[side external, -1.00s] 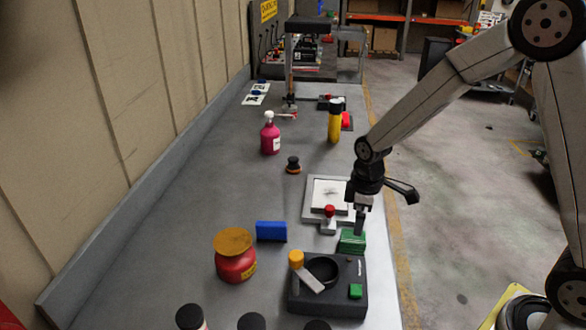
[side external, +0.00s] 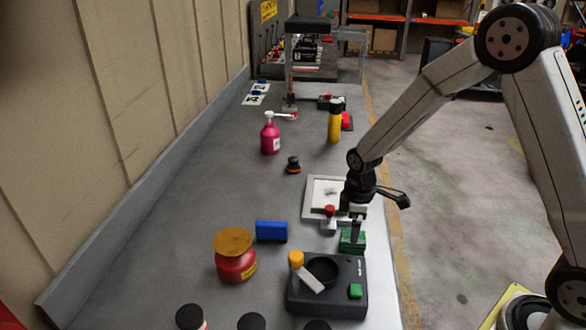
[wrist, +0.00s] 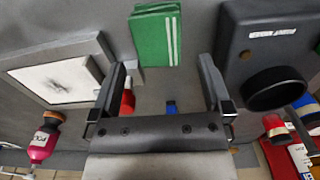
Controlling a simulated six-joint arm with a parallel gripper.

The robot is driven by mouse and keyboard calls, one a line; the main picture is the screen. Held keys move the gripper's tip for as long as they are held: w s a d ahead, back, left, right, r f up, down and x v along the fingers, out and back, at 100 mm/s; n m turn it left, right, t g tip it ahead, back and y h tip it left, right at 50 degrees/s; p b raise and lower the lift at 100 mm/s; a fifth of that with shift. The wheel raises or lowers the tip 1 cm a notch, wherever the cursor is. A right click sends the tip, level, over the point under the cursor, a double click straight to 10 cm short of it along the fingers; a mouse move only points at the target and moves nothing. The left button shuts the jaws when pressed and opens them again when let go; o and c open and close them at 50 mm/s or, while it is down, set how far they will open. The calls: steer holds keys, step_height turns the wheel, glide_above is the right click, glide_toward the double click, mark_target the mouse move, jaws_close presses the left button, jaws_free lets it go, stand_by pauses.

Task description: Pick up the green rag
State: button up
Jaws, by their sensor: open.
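The green rag (side external: 352,240) is a folded green block-shaped cloth lying on the grey bench, between the framed white pad and the black box. In the wrist view the green rag (wrist: 156,36) shows two pale stripes and lies just beyond the fingertips. My gripper (side external: 357,238) points down close over the rag in the side view and partly covers it. In the wrist view my gripper (wrist: 162,72) has its two fingers wide apart with nothing between them. I cannot tell whether a fingertip touches the rag.
The black box (side external: 328,300) with a round well stands near the rag. The framed pad (side external: 328,192) with a red-knobbed clamp lies behind it. A blue block (side external: 271,231) and a red jar (side external: 235,262) are to the left. The bench's middle left is clear.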

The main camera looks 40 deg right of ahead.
steer(key=shift+f, duration=0.1)
steer(key=shift+d+f, duration=0.1)
steer(key=shift+f, duration=2.35)
steer(key=c, duration=1.1)
